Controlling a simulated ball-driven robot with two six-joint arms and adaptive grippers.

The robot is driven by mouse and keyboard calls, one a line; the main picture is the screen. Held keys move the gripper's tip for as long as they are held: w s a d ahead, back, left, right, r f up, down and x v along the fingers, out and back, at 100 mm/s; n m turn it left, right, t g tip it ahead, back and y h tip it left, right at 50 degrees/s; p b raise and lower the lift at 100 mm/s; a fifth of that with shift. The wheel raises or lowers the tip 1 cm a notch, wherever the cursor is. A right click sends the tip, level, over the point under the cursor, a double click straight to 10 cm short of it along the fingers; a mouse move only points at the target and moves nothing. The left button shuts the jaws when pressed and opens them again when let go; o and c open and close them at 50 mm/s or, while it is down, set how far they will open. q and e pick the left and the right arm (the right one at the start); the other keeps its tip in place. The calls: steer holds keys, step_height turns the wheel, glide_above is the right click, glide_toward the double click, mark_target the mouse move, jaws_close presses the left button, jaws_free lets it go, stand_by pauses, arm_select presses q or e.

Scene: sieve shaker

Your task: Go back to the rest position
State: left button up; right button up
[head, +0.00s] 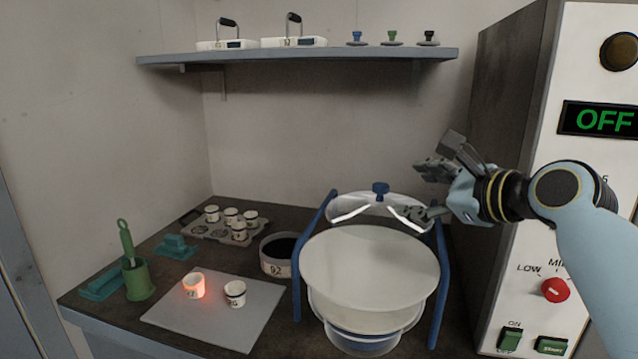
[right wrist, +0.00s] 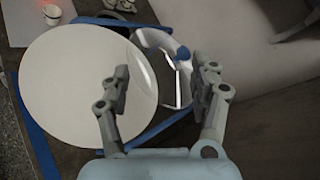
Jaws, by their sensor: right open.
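My right gripper (head: 428,190) is open and empty. In the head view it is above the right side of the sieve shaker, in front of the tall control cabinet. In the right wrist view its two fingers (right wrist: 165,92) stand wide apart, with the blue knob and part of the clear lid (head: 380,208) seen beyond them. The shaker has a blue frame (head: 437,285) and a large pale round disc (head: 370,268) at its front; the disc also shows in the right wrist view (right wrist: 85,90). I cannot tell whether the gripper touches anything. My left gripper is not in view.
The cabinet (head: 500,110) at right reads OFF. On the table, a grey plate (head: 215,330) bears two cups, one glowing red. A cup tray (head: 195,228), dark bowl (head: 275,262) and green holder (head: 138,280) stand nearby.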

steer(key=s+d+f+n+g+h, duration=0.35)
steer(key=s+f+n, duration=0.85)
steer(key=s, duration=0.5)
steer(key=s+d+f+n+g+h, duration=0.25)
steer(key=s+d+n, duration=0.2)
steer(key=s, duration=0.55)
steer(key=s+d+f+n+g+h, duration=0.25)
steer(key=s+n, duration=0.35)
steer(key=s, duration=0.3)
steer(key=s+d+f+g+b, duration=0.1)
steer(key=s+d+f+b, duration=0.15)
steer(key=f, duration=1.35)
steer(key=s+d+f+g+b, duration=0.1)
steer(key=f+b, duration=0.2)
steer(key=f, duration=1.4)
steer(key=s+f+g+b, duration=0.1)
steer(key=s+f+b, duration=0.3)
steer(key=s+f, duration=1.4)
steer(key=shift+d+f+y, duration=0.35)
steer(key=shift+f+y, duration=0.1)
steer(key=shift+f, duration=0.25)
